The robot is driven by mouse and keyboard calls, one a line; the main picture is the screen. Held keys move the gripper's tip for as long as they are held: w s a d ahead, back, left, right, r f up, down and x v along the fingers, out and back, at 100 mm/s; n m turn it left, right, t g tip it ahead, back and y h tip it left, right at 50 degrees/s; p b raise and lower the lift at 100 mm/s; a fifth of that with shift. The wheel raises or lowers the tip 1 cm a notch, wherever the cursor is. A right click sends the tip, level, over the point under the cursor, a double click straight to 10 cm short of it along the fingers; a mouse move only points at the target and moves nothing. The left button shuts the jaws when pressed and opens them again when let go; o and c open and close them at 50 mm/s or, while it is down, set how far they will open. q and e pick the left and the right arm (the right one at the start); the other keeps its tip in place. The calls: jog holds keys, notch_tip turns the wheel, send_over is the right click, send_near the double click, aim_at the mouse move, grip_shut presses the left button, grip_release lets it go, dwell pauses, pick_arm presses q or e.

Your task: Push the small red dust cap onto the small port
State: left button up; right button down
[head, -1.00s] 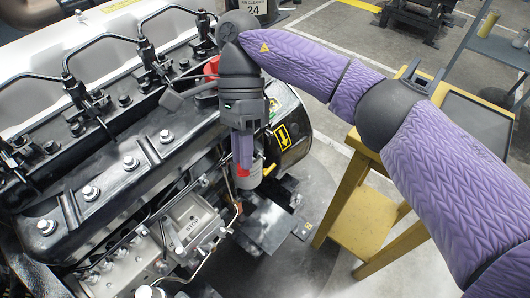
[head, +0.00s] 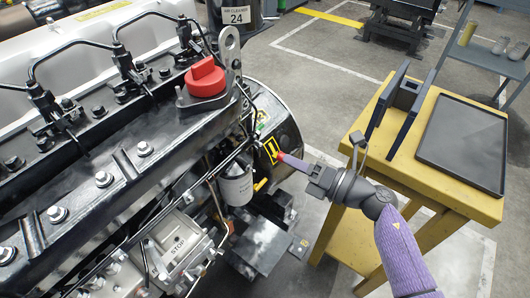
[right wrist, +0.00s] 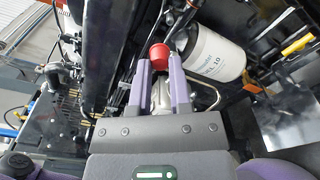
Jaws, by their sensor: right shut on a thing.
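My right gripper (head: 287,159) reaches in from the right and points left at the engine's end. It is shut on the small red dust cap (head: 280,156), which sits at the fingertips. In the right wrist view the red cap (right wrist: 159,54) shows between the two purple fingertips, its rounded end facing away from the gripper. In the head view the cap appears in front of the dark flywheel housing, to the right of the white oil filter (head: 236,186). I cannot pick out the small port in either view. My left gripper is out of view.
A larger red cap (head: 206,79) sits on the engine top beside a metal lifting eye (head: 229,48). The white filter (right wrist: 216,58) lies close right of the fingers in the wrist view. A yellow table (head: 470,205) with a black tray (head: 465,180) stands right.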

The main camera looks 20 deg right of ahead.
jog(key=shift+m+t+h, duration=0.3)
jog(key=shift+t, duration=0.1)
jog(key=x, duration=0.3)
jog(key=f+b+x, duration=0.1)
jog(key=x, duration=0.1)
jog(key=shift+w+d, duration=0.2)
jog(key=shift+w, duration=0.15)
jog(key=shift+w+a, duration=0.15)
dwell(0.4)
jog(key=shift+w+a, duration=0.15)
jog(key=shift+w, duration=0.05)
jog(key=shift+w+a, duration=0.1)
jog(key=shift+w, duration=0.05)
dwell(0.6)
jog(key=shift+c, duration=2.4)
grip_release()
jog(key=shift+c, duration=0.3)
